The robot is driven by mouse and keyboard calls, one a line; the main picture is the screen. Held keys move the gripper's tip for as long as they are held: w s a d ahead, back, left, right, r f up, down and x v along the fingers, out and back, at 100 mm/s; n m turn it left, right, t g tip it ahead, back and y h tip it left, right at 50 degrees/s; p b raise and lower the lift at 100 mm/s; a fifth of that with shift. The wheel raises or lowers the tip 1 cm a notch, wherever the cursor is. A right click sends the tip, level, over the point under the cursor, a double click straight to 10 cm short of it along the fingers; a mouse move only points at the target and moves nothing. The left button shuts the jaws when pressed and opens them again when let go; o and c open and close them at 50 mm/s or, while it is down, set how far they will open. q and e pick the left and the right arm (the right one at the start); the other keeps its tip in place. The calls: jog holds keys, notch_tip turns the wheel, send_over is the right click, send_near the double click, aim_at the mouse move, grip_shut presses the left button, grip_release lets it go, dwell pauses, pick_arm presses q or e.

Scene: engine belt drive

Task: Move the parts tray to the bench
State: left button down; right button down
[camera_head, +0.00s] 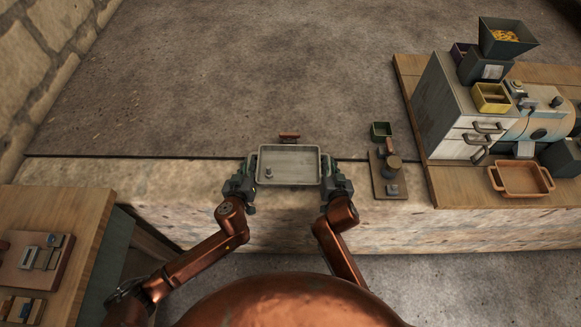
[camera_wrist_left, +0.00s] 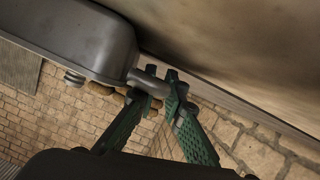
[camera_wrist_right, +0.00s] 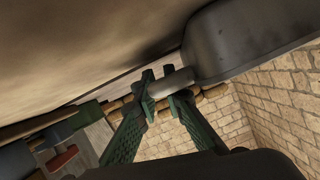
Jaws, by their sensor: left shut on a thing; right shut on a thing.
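The parts tray (camera_head: 290,163) is a light grey rectangular tray with a small metal part (camera_head: 269,173) in its lower left corner. It is between my two grippers, in front of the stone ledge's middle in the head view. My left gripper (camera_head: 246,176) is shut on the tray's left handle; the wrist view shows its green fingers (camera_wrist_left: 160,93) around the grey handle stub. My right gripper (camera_head: 333,178) is shut on the right handle, also seen between its fingers (camera_wrist_right: 162,95) in the right wrist view. Whether the tray touches the stone below is unclear.
A wooden bench (camera_head: 455,188) at right carries a drawer cabinet (camera_head: 448,110), bins, a machine and an orange-brown tray (camera_head: 522,179). Another wooden table (camera_head: 70,208) stands at left.

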pick_arm(q)
jog(key=shift+r, duration=0.15)
pick_arm(e)
jog(key=shift+r, duration=0.15)
